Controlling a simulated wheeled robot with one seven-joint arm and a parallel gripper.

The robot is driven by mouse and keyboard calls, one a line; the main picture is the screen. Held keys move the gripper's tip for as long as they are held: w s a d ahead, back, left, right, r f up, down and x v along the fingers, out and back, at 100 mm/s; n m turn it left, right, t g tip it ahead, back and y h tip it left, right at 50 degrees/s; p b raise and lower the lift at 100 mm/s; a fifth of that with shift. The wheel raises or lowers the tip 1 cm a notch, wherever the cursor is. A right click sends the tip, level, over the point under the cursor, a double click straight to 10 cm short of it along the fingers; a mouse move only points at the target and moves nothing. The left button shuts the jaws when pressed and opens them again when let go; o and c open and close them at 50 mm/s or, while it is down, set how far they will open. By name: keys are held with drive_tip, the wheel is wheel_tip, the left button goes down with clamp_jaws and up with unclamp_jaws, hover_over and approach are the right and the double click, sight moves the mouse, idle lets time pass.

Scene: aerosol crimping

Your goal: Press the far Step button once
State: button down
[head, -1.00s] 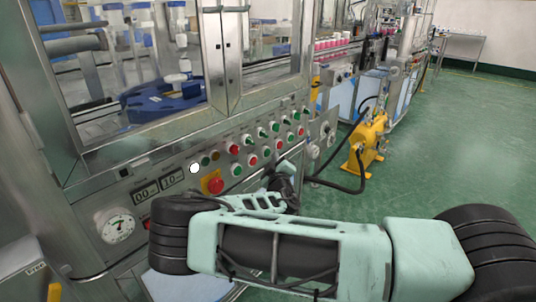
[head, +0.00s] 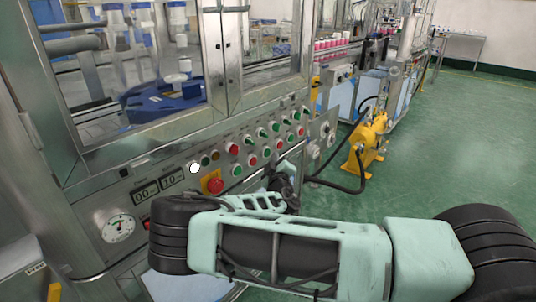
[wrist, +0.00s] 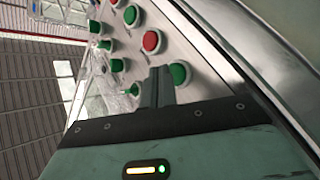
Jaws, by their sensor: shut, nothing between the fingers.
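The button panel (head: 225,160) of the machine carries two slanted rows of red and green buttons. Their labels are too small to read, so I cannot tell which one is the far Step button. At the far end of the rows are a green button (head: 291,137) and a red button (head: 300,131). My gripper (wrist: 160,72) is shut and empty. In the wrist view its fingers point at the panel, just beside a green button (wrist: 180,74); I cannot tell whether they touch. A red button (wrist: 151,41) lies beyond.
A red emergency stop on a yellow plate (head: 212,185) sits on the panel's near part. A pressure gauge (head: 118,228) and two small displays are at lower left. A yellow pump (head: 370,145) with a black hose stands on the green floor to the right, which is mostly clear.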

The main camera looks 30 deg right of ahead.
drive_tip(key=shift+w, duration=0.15)
drive_tip(key=shift+w+a+b, duration=0.1)
drive_tip(key=shift+w+b, duration=0.15)
drive_tip(key=shift+b, duration=0.05)
